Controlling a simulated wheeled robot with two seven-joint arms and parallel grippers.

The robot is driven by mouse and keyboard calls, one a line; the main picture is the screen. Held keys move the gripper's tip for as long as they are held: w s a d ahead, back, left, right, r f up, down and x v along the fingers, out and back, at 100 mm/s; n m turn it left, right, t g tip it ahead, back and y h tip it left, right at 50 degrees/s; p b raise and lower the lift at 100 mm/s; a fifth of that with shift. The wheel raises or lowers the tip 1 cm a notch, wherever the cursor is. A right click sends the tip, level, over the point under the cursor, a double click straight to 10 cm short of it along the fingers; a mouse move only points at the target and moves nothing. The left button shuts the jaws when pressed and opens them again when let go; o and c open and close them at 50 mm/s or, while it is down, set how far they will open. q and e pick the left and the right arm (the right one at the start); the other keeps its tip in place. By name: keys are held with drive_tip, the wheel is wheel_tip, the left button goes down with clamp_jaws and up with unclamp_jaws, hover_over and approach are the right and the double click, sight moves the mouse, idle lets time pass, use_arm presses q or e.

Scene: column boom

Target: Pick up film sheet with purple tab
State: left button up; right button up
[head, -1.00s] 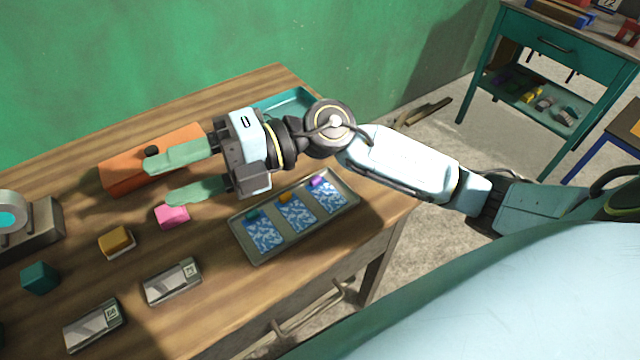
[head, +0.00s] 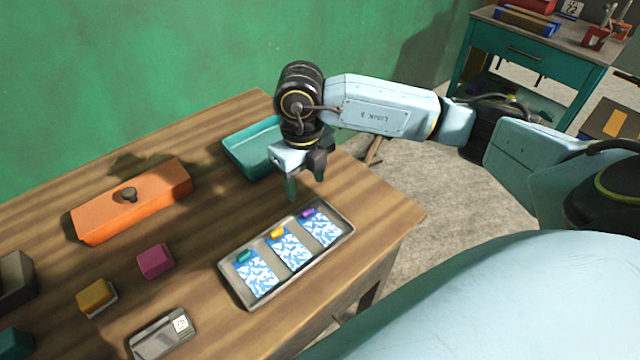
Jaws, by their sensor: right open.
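The film sheet with the purple tab (head: 320,229) is blue and white patterned and lies at the right end of a grey metal tray (head: 236,290). Its purple tab (head: 307,213) is at its upper edge. Beside it in the tray lie a sheet with a yellow tab (head: 290,249) and a sheet with a teal tab (head: 258,276). My right gripper (head: 292,192) is open and points down, above and behind the tray near the purple tab. Its fingers are partly hidden by its own body. My left gripper is not in view.
A teal tray (head: 250,150) stands behind my right gripper, partly hidden by it. An orange box with a dark knob (head: 135,203), a magenta block (head: 155,260), a yellow block (head: 96,296) and a grey labelled case (head: 162,335) are at the left.

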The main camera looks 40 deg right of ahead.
sight(305, 209)
wheel_tip(305, 209, down, 8)
drive_tip(key=shift+a+r, duration=0.1)
drive_tip(key=shift+a, duration=0.05)
idle(0.3)
drive_tip(key=c, duration=1)
drive_tip(key=shift+c, duration=0.2)
